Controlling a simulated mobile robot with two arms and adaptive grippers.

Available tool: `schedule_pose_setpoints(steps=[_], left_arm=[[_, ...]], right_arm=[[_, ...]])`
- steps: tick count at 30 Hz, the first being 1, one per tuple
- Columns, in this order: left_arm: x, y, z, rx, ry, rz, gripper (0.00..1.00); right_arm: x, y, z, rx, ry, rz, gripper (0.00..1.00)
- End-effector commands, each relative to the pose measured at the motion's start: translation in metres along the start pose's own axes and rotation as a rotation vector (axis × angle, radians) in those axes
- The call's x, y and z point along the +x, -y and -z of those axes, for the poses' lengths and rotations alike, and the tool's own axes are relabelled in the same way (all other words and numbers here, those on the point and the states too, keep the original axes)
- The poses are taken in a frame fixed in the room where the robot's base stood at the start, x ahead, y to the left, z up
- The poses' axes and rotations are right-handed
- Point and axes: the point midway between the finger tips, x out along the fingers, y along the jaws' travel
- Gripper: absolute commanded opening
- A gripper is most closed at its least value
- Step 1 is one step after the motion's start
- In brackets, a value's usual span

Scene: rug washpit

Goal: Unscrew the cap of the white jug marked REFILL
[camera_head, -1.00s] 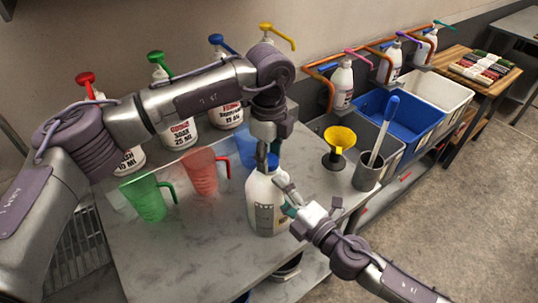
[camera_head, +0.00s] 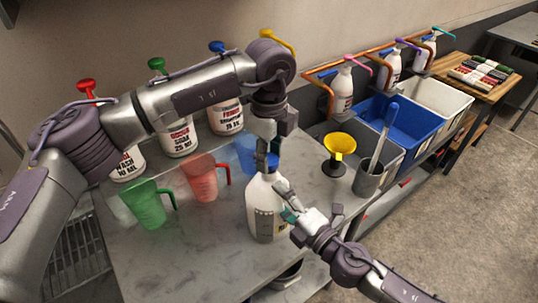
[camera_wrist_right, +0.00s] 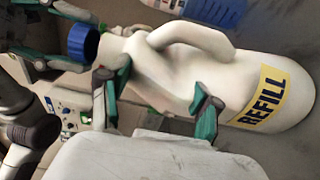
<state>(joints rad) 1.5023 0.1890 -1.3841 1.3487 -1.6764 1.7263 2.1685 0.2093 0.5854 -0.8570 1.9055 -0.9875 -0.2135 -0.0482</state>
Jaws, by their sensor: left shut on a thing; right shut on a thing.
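The white jug (camera_head: 265,222) stands upright on the grey counter near its front edge. In the right wrist view the jug (camera_wrist_right: 255,80) lies sideways, with a yellow REFILL label (camera_wrist_right: 270,97) and a handle. Its blue cap (camera_wrist_right: 83,43) is on the neck; it also shows in the head view (camera_head: 268,162). My left gripper (camera_head: 267,150) comes down from above and is shut on the cap. My right gripper (camera_head: 283,206) is shut on the jug's body from the right; its green fingertips show against the jug in the wrist view (camera_wrist_right: 160,95).
Green (camera_head: 147,205) and red (camera_head: 203,180) measuring pitchers and a blue one (camera_head: 246,152) stand left of and behind the jug. Pump bottles (camera_head: 178,138) line the wall. A yellow funnel (camera_head: 340,145) and a grey canister (camera_head: 368,180) stand right. Front-left counter is clear.

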Motion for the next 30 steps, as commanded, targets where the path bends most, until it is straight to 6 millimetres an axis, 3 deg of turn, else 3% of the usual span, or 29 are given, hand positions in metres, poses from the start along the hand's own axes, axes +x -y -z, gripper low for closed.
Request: schedule_pose_setpoints(steps=[9, 16, 17, 18, 22, 30], left_arm=[[-0.035, 0.001, 0.000, 0.000, 0.001, 0.002, 0.02], [-0.038, 0.000, 0.000, 0.000, 0.000, 0.000, 0.02], [-0.038, 0.000, 0.000, 0.000, 0.000, 0.000, 0.02], [-0.038, 0.000, 0.000, 0.000, 0.000, 0.000, 0.02], [-0.038, 0.000, 0.000, 0.000, 0.000, 0.000, 0.02], [-0.038, 0.000, 0.000, 0.000, 0.000, 0.000, 0.02]], right_arm=[[-0.001, 0.003, 0.001, 0.002, -0.001, 0.006, 0.00], [-0.001, 0.003, 0.001, 0.002, -0.001, 0.006, 0.00], [-0.001, 0.003, 0.001, 0.002, -0.001, 0.006, 0.64], [-0.001, 0.003, 0.001, 0.002, -0.002, 0.006, 0.71], [-0.001, 0.003, 0.001, 0.001, -0.001, 0.004, 0.92], [0.000, 0.001, 0.000, 0.001, 0.000, 0.002, 0.92]])
